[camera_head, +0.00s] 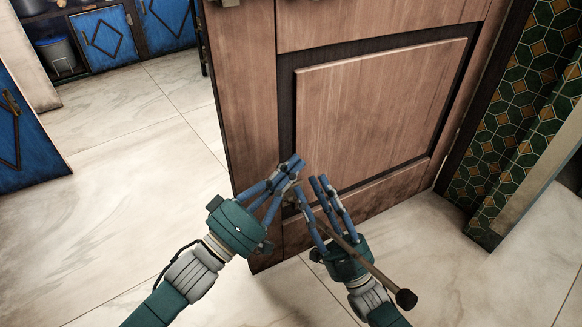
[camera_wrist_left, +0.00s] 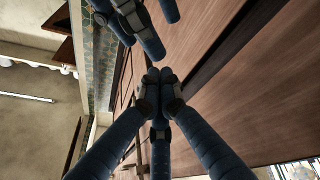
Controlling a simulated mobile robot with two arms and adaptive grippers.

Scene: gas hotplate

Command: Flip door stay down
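The door stay (camera_head: 378,271) is a thin brownish rod with a black rounded tip. It slants from low on the wooden door (camera_head: 375,120) down to the right, with its tip away from the door. My left gripper (camera_head: 294,168) is at the door's lower left, its blue fingertips drawn together; in the left wrist view the fingertips (camera_wrist_left: 158,82) meet with nothing visible between them. My right gripper (camera_head: 318,190) is lower and to the right, fingers apart, close beside the stay. The rod crosses its hand; contact is unclear. The stay's mount is partly hidden by the fingers.
Green patterned tiles (camera_head: 525,90) cover the wall right of the door. Blue cabinets (camera_head: 105,38) stand at the back left, and another blue panel (camera_head: 25,130) is at the left edge. The pale tiled floor (camera_head: 120,190) left of the door is clear.

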